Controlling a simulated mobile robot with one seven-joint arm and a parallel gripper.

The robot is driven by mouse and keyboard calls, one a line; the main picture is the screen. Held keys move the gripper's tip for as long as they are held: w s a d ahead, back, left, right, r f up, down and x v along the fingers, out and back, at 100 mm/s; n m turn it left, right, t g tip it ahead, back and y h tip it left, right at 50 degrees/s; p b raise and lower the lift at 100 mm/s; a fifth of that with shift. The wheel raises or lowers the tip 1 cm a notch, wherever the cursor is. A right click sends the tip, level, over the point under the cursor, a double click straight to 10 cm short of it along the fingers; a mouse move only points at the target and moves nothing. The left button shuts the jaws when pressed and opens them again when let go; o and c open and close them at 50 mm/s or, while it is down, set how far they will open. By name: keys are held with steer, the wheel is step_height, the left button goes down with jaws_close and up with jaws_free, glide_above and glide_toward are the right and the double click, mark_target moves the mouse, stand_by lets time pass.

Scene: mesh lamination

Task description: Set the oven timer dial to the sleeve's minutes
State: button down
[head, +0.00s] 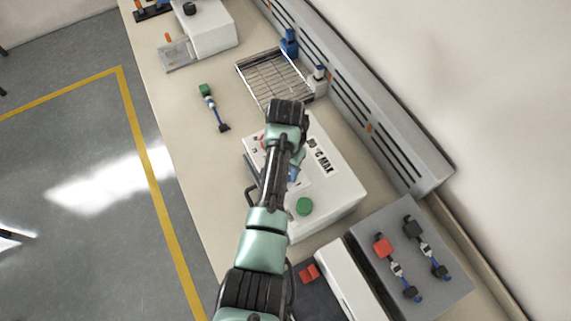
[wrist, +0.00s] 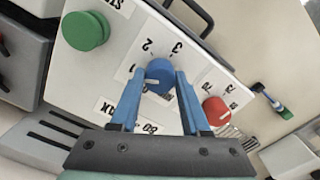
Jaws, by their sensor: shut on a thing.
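The oven is a white box (head: 330,195) on the bench, with a label reading "MAX" on top. In the wrist view its face (wrist: 110,72) carries a blue dial (wrist: 159,72) with a pale pointer line and printed marks that look like 1, 2 and 3. A red dial (wrist: 215,110) with other printed numbers sits to the right, and a green button (wrist: 85,31) to the upper left. My gripper (wrist: 164,74) is closed on the blue dial, one blue finger on each side. In the head view my arm hides most of the dials. I cannot make out a sleeve's minutes.
A wire rack (head: 275,80) stands beyond the oven. A small green-and-blue item (head: 209,100) lies left on the bench. A grey tray (head: 450,285) with several strapped pieces is at the lower right. A grey slotted rail (head: 350,100) runs along the wall.

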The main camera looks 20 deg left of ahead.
steer(key=shift+w, duration=0.1)
steer(key=shift+c, duration=1.9)
jaws_free()
step_height(320, 180, up, 13)
